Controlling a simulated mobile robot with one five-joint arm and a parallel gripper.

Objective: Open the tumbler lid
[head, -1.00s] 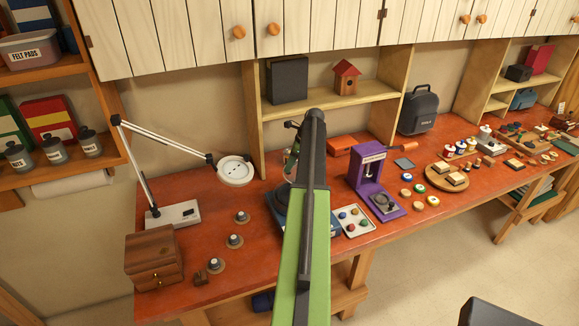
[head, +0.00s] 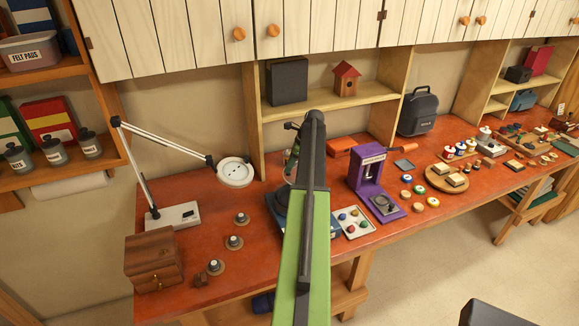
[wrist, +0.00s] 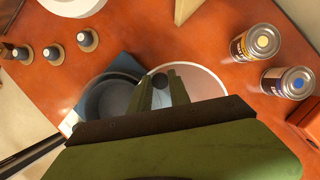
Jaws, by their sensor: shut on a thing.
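The tumbler has a dark blue round drum (wrist: 108,100) on a blue base. The drum's mouth is uncovered and its grey inside shows in the wrist view. A round, pale see-through lid with a light rim (wrist: 218,84) is beside the mouth, to the right, apparently raised.
Two cans (wrist: 255,42) stand right of the lid in the wrist view. A white lamp (head: 235,172) and several small round pieces on discs (head: 234,242) are left of the tumbler. A purple press (head: 368,180) and a tray of stones (head: 353,222) are to its right.

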